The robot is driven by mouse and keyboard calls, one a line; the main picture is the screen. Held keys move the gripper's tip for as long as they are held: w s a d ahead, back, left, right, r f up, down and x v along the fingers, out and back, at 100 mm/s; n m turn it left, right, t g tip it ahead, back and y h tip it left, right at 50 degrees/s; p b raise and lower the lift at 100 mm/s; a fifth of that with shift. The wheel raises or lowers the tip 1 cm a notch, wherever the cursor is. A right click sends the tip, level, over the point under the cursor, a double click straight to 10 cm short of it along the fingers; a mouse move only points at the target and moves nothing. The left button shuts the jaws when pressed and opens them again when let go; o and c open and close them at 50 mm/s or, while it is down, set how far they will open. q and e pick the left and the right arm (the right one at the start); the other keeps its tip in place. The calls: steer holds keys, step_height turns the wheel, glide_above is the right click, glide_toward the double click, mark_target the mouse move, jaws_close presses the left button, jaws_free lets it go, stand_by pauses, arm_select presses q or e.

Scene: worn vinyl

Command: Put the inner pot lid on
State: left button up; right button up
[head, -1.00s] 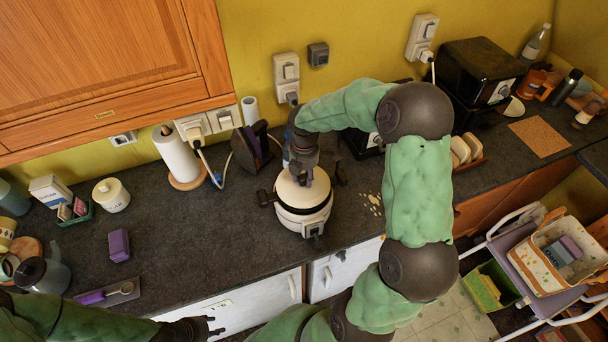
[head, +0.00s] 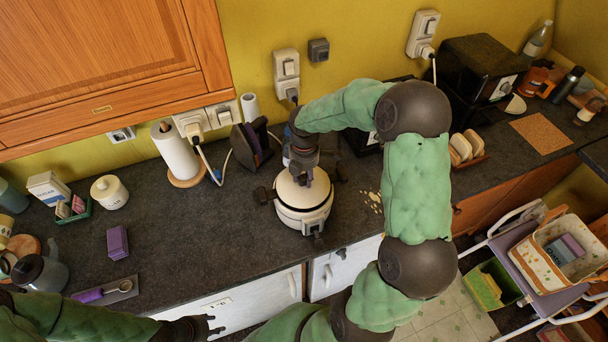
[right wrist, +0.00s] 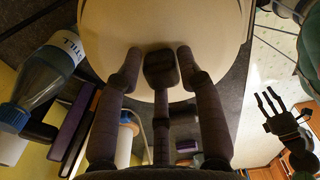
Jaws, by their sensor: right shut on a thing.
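The cream inner lid (head: 289,191) is over the white round pot (head: 303,222) on the dark counter. It looks level and at or just above the rim; I cannot tell whether it touches all round. My right gripper (head: 303,179) comes down from above and is shut on the lid's dark knob. My left gripper (head: 214,326) is empty and open at the counter's front edge, far from the pot.
An iron (head: 250,143) and a paper towel roll (head: 175,152) stand behind and left of the pot. A toast rack (head: 466,148) is to the right. A purple box (head: 117,242) and a white canister (head: 109,191) are at left. Counter between box and pot is clear.

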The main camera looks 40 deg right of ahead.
stand_by(0.4)
steer(key=o, duration=1.2)
steer(key=shift+r, duration=0.15)
step_height(320, 180, up, 12)
